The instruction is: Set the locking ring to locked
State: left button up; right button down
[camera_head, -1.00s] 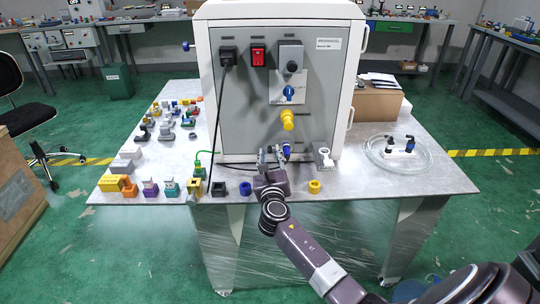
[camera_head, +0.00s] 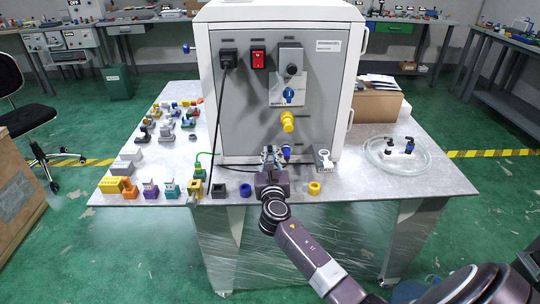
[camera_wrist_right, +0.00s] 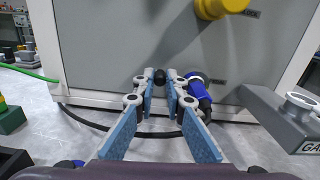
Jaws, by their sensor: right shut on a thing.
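The grey-fronted machine cabinet (camera_head: 240,110) stands on the metal table. Low on its front is a yellow round fitting (camera_head: 287,121), which also shows at the top of the wrist view (camera_wrist_right: 220,8). Below it is a blue round connector (camera_head: 286,151) with a black end; the wrist view shows it right of the fingers (camera_wrist_right: 197,92). I cannot tell which of them is the locking ring. My right gripper (camera_head: 269,154) is low in front of the cabinet, left of the blue connector. Its blue-padded fingers are shut on a small black round thing (camera_wrist_right: 159,77), mostly hidden between the tips. My left gripper is not in view.
A black cable (camera_wrist_right: 90,122) loops on the table below the fingers. A grey block with a white ring (camera_head: 323,160) stands to the right, a yellow ring (camera_head: 314,187) at the front edge. Several coloured parts lie at left.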

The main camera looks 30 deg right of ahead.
aim_at(284, 143)
jog(key=r+m, duration=0.1)
jog(key=m, duration=0.1)
jog(key=d+r+m, duration=0.1)
jog(key=m, duration=0.2)
jog(key=s+r+m, duration=0.1)
jog(key=m, duration=0.2)
jog(key=shift+d+r+p, duration=0.15)
jog(key=shift+d+p, duration=0.25)
jog(key=m, duration=0.1)
jog(key=s+d+m, duration=0.1)
jog(key=m, duration=0.1)
jog(key=d+m, duration=0.1)
jog(key=m, duration=0.1)
jog(key=shift+s+r, duration=0.15)
jog(key=shift+r, duration=0.25)
jog(key=shift+s+d+m+b, duration=0.15)
jog(key=shift+d+m, duration=0.1)
jog(key=shift+m, duration=0.5)
jog(key=shift+s+d+m+b, duration=0.15)
jog(key=shift+d+m, duration=0.05)
jog(key=shift+m, duration=0.55)
jog(key=c, duration=2)
grip_release()
jog(key=shift+r, duration=0.1)
jog(key=shift+o, duration=0.2)
jog(key=shift+s, duration=0.15)
jog(key=v, duration=1.2)
